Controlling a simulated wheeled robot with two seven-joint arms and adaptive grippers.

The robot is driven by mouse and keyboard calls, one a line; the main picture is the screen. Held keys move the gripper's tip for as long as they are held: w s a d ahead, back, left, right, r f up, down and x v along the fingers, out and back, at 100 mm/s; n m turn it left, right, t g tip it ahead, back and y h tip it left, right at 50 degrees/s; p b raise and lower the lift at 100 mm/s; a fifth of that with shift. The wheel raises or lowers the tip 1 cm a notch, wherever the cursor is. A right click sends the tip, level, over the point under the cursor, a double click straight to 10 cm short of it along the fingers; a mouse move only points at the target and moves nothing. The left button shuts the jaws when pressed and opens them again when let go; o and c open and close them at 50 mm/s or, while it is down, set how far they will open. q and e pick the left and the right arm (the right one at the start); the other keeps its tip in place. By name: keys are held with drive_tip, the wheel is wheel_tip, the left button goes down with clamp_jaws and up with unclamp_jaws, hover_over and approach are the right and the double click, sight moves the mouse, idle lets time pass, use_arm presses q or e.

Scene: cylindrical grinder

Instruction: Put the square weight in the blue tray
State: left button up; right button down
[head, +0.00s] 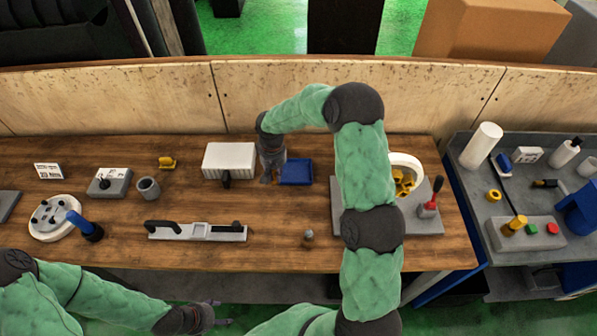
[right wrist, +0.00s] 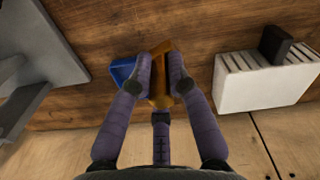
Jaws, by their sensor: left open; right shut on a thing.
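My right gripper (head: 270,177) points down just left of the blue tray (head: 296,172) at the back middle of the bench. In the right wrist view its fingers (right wrist: 160,72) are shut on an orange-brown block (right wrist: 161,90), probably the square weight. The fingers partly cover the block, and it is hidden in the head view. The blue tray also shows in the right wrist view (right wrist: 122,72), partly behind a finger, close beside the block. I cannot tell whether they touch. My left gripper (head: 214,314) is open and empty in front of the bench's front edge.
A white ribbed box (head: 229,158) stands close left of my right gripper. A small grey knobbed piece (head: 308,235) stands near the front edge.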

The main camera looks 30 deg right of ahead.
drive_tip(key=w+d+f, duration=0.1)
drive_tip(key=d+f, duration=0.1)
drive_tip(key=d, duration=0.1)
drive_tip(key=w+d+f, duration=0.2)
drive_tip(key=d+f, duration=0.1)
drive_tip(key=d, duration=0.1)
drive_tip(key=w+d+f+p, duration=0.1)
drive_tip(key=d+f, duration=0.2)
drive_tip(key=shift+w+d+f, duration=0.2)
drive_tip(key=shift+w+d, duration=0.1)
drive_tip(key=shift+w, duration=0.1)
drive_tip(key=shift+d+f, duration=0.2)
drive_tip(key=shift+f, duration=0.1)
drive_tip(key=shift+w+f, duration=0.1)
drive_tip(key=shift+f, duration=1.45)
drive_tip(key=shift+f, duration=0.1)
drive_tip(key=shift+f, duration=0.1)
drive_tip(key=c, duration=1.2)
unclamp_jaws()
wheel_tip(320, 180, up, 12)
drive_tip(key=shift+r, duration=0.2)
